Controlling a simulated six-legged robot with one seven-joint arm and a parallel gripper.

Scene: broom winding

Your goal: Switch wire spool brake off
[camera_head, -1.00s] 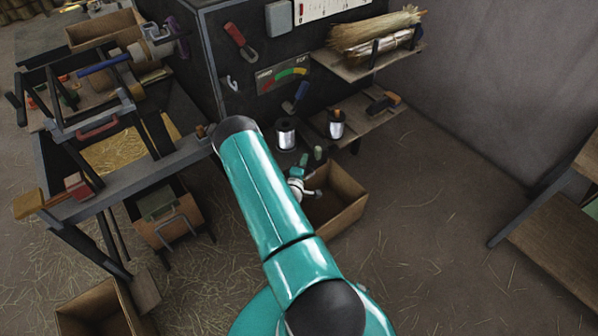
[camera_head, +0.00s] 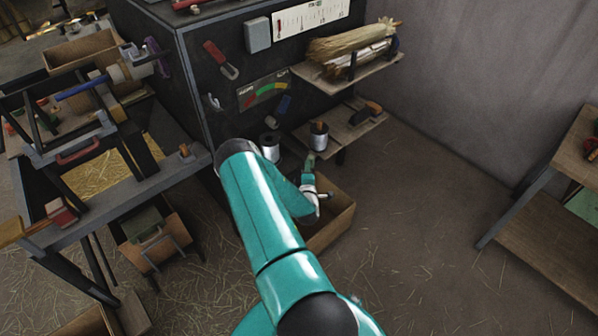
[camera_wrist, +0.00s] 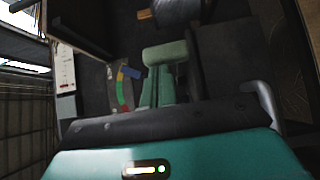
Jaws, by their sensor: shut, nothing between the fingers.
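A small blue lever (camera_head: 284,105) sits low on the dark cabinet front, just above the wire spools; it also shows in the wrist view (camera_wrist: 133,72). I cannot tell whether it is the brake or which way it is set. One silver wire spool (camera_head: 270,147) stands partly behind my arm, and another spool (camera_head: 319,137) stands on the lower shelf. My gripper (camera_head: 309,160) is below and in front of the spools, apart from the blue lever. Its green fingers (camera_wrist: 166,72) are together and empty in the wrist view.
A red-yellow-green gauge (camera_head: 264,92) and a red-handled lever (camera_head: 220,60) are on the cabinet. A shelf with straw bundles (camera_head: 350,50) is above right. A wooden box (camera_head: 335,225) lies under my gripper. A workbench (camera_head: 180,160) stands left.

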